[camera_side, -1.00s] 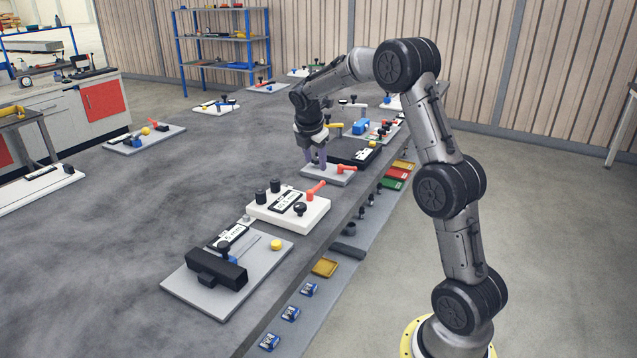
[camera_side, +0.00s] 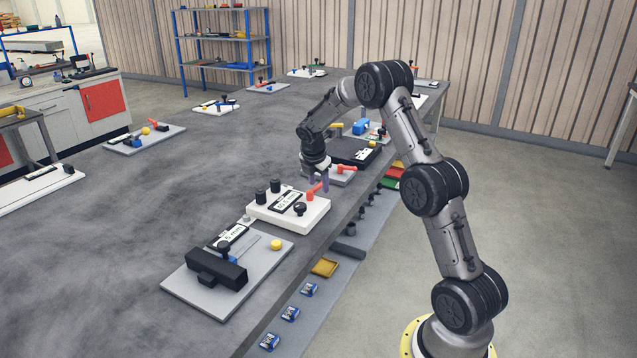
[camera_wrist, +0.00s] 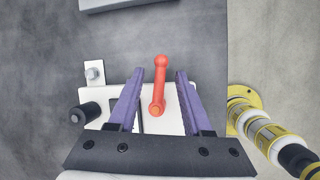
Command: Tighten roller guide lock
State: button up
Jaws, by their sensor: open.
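In the wrist view the open purple fingers of my gripper (camera_wrist: 160,78) lie on either side of the red lever (camera_wrist: 158,88), with gaps on both sides. I cannot tell whether the fingertips are down at lever height. One black roller (camera_wrist: 84,114) shows at left.
A grey fixture with a black block (camera_side: 222,270) and yellow knob (camera_side: 276,244) stands in front. A small grey plate with another red lever (camera_side: 346,168) and a black fixture (camera_side: 352,151) lie behind. Small trays line the lower shelf.

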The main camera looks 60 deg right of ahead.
grip_shut()
jog(key=shift+s+m, duration=0.1)
jog(key=shift+m, duration=0.2)
jog(key=m, duration=0.1)
jog(key=m+g, duration=0.1)
jog(key=s+m+g, duration=0.1)
jog(key=shift+a+m, duration=0.35)
jog(key=shift+m, duration=0.05)
jog(key=m, duration=0.1)
jog(key=m+g, duration=0.1)
jog(key=m, duration=0.1)
jog(key=shift+s+a+m, duration=0.3)
jog(key=shift+s+a, duration=0.05)
jog(key=shift+a, duration=0.05)
jog(key=m, duration=0.1)
jog(key=a+m+g+y, duration=0.1)
jog(key=m, duration=0.1)
jog(key=m+g, duration=0.1)
jog(key=shift+s+a, duration=0.15)
jog(key=shift+s, duration=0.1)
jog(key=shift+a+m+g+y, duration=0.2)
jog(key=shift+a+m+y, duration=0.15)
jog(key=shift+m, duration=0.6)
jog(key=shift+a+m+g+y, duration=0.2)
jog(key=shift+m+y, duration=0.25)
jog(key=shift+m, duration=0.5)
